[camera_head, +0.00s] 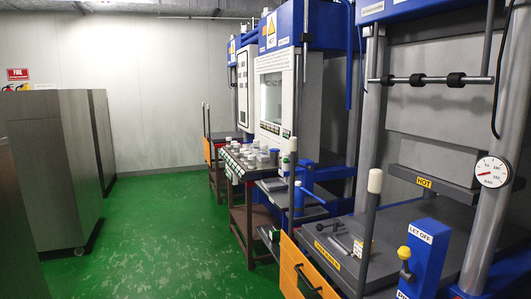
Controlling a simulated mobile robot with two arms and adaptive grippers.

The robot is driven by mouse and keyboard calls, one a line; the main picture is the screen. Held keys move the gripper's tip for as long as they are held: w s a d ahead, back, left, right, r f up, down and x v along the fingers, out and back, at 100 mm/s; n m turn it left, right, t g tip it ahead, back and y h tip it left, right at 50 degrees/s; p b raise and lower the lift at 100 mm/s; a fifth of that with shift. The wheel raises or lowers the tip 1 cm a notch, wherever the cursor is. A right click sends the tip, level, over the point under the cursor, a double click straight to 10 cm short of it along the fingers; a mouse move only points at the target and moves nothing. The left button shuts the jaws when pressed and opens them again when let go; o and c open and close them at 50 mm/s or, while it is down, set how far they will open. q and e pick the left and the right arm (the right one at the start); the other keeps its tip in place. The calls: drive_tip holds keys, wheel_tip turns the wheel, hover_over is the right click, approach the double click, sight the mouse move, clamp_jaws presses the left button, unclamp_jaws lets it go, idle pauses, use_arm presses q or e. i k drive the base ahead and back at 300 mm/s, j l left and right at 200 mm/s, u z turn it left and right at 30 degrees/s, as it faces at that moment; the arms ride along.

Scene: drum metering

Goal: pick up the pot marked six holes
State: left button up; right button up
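Several small pale pots or jars (262,159) stand on a dark table (233,168) beside the blue and white machines, in the middle distance. They are too small for me to read any marking, so I cannot tell which one is marked six holes. Neither of my grippers shows in the head view.
Green floor (175,235) is clear down the middle. Grey cabinets (62,165) stand on the left. On the right, a large press (435,180) marked HOT has a blue LET OFF box (425,258), a gauge (492,171) and an upright lever (371,215) in front.

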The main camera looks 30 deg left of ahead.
sight(256, 142)
drive_tip(key=i+j+u, duration=0.3)
drive_tip(key=j+u, duration=0.15)
drive_tip(key=i+j+u, duration=0.65)
drive_tip(key=i+u, duration=0.3)
drive_tip(key=i+j+u, duration=0.15)
drive_tip(key=i, duration=0.45)
drive_tip(key=i+u, duration=0.1)
drive_tip(key=i, duration=0.55)
drive_tip(key=i+j+z, duration=0.2)
drive_tip(key=i+z, duration=0.15)
drive_tip(key=i, duration=0.25)
drive_tip(key=i+j+z, duration=0.4)
drive_tip(key=i, duration=0.2)
drive_tip(key=i+j+z, duration=0.35)
drive_tip(key=i+j, duration=0.1)
drive_tip(key=i, duration=0.05)
